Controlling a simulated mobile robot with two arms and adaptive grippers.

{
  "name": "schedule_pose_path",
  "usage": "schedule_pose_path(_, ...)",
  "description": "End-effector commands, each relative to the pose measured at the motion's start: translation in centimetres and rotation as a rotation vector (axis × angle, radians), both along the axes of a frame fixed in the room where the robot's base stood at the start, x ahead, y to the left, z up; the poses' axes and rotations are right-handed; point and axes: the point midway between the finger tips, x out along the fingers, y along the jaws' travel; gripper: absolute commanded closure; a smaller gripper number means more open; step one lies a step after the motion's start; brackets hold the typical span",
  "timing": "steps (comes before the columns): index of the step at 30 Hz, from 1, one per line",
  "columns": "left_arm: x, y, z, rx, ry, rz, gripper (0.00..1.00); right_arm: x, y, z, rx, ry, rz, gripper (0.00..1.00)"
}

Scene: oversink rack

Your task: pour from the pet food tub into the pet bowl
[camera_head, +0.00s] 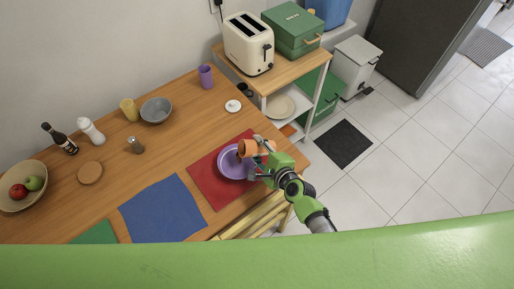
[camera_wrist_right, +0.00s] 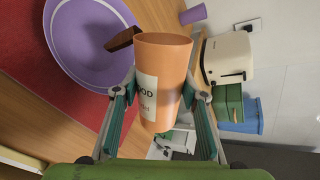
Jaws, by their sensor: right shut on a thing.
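The orange pet food tub (camera_head: 247,148) is tipped on its side above the purple pet bowl (camera_head: 232,169), mouth towards the left. My right gripper (camera_head: 265,159) is shut around the tub's sides. In the right wrist view, the tub (camera_wrist_right: 164,60) shows a white label with "FOOD" on it, between the fingers (camera_wrist_right: 154,93). A brown mass (camera_wrist_right: 122,39), which looks like food, extends from the tub's rim over the bowl (camera_wrist_right: 85,35). The bowl stands on a red mat. The tub's inside is hidden. My left gripper is out of view.
The red mat (camera_head: 205,184) lies near the table's right end, beside a blue mat (camera_head: 163,209). A side shelf with a toaster (camera_head: 249,43) adjoins the table.

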Motion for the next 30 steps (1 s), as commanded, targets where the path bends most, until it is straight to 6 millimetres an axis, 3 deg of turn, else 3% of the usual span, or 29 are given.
schedule_pose_path(30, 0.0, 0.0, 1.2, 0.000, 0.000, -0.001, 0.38, 0.0, 0.0, 0.4, -0.050, -0.014, 0.000, 0.87)
